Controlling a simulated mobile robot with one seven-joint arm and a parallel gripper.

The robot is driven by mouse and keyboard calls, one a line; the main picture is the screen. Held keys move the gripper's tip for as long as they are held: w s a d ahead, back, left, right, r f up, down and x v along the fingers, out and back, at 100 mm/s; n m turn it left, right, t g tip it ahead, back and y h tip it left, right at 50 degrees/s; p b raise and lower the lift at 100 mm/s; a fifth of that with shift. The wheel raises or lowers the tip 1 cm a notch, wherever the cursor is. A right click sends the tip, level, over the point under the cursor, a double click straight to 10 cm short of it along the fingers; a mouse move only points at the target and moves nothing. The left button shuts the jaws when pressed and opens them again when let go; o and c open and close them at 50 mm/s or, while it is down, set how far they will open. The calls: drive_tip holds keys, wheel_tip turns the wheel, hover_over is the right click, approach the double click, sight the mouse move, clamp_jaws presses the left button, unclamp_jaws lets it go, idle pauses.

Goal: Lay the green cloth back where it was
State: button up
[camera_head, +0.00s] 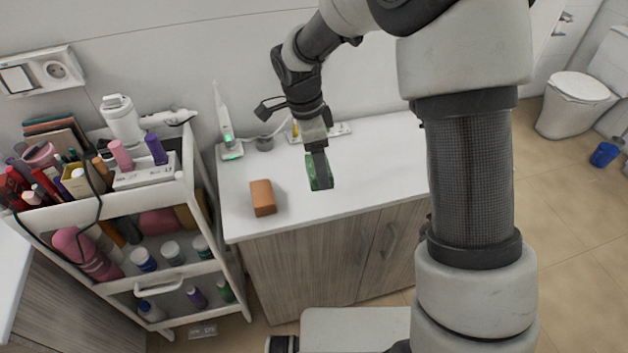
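The green cloth (324,183) is a small dark-green piece at the tip of my gripper (318,166), over the white counter (375,165). My gripper points down and looks closed on the cloth, with green showing beside and below the dark finger. The finger hides part of the cloth. I cannot tell whether the cloth's lower edge touches the counter or hangs just above it.
An orange-brown block (263,197) stands left of the cloth on the counter. An electric toothbrush on its charger (232,151) and a small tray (338,130) are at the back. A crowded cosmetics cart (190,238) stands left. Counter right of the cloth looks clear.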

drive_tip(key=shift+w+a+r+n, duration=0.35)
drive_tip(key=shift+w+r, duration=0.2)
drive_tip(key=shift+w, duration=0.25)
drive_tip(key=shift+w+a+t, duration=0.2)
drive_tip(key=shift+w+t, duration=0.1)
wheel_tip(320, 180, down, 10)
drive_tip(key=shift+r, duration=0.25)
drive_tip(key=o, duration=0.9)
drive_tip(key=shift+r, duration=0.1)
